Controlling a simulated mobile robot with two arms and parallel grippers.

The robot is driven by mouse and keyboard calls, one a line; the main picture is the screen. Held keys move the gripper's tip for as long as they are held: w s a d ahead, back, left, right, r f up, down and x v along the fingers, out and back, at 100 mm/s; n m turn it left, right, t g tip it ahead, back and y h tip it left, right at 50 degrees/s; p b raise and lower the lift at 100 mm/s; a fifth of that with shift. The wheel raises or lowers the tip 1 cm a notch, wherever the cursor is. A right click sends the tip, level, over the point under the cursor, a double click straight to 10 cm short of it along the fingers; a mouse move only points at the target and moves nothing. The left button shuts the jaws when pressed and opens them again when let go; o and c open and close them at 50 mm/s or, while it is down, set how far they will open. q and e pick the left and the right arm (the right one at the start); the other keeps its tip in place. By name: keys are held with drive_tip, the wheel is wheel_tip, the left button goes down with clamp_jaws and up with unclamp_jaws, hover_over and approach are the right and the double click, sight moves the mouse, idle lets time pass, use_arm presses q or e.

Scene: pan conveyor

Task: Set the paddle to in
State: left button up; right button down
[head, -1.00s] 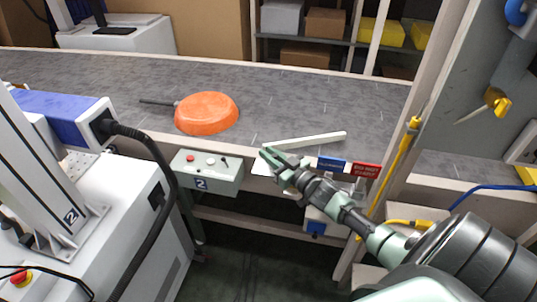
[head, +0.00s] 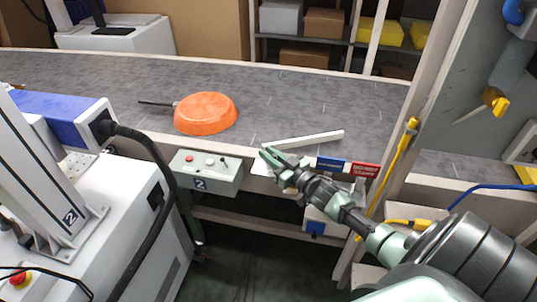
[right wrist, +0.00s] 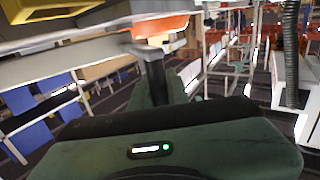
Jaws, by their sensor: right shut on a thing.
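The paddle (head: 308,138) is a pale, straight bar lying across the near part of the grey conveyor belt (head: 300,100). Its left end is at the belt's front edge, and its right end points right and slightly away. My right gripper (head: 268,157) is at the front edge by the paddle's left end. It is shut on a dark upright handle (right wrist: 155,75), seen in the right wrist view, which appears to belong to the paddle. The fingers hide part of the join. My left gripper is not in view.
An orange pan (head: 206,113) lies upside down on the belt, left of the paddle, its dark handle pointing left. A grey control box (head: 207,172) hangs on the front edge. Blue and red labels (head: 365,170) sit right of my gripper. A post stands further right.

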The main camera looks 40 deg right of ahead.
drive_tip(key=shift+d+r, duration=0.2)
drive_tip(key=shift+d, duration=0.15)
idle(0.5)
drive_tip(key=c, duration=1.4)
unclamp_jaws()
drive_tip(key=shift+o, duration=0.2)
drive_tip(key=shift+d+f, duration=0.1)
drive_tip(key=shift+f, duration=0.05)
drive_tip(key=shift+s+f, duration=0.1)
drive_tip(key=shift+s, duration=0.2)
drive_tip(key=s, duration=0.7)
drive_tip(key=shift+d+b, duration=0.3)
drive_tip(key=shift+d, duration=0.05)
drive_tip(key=shift+s, duration=0.1)
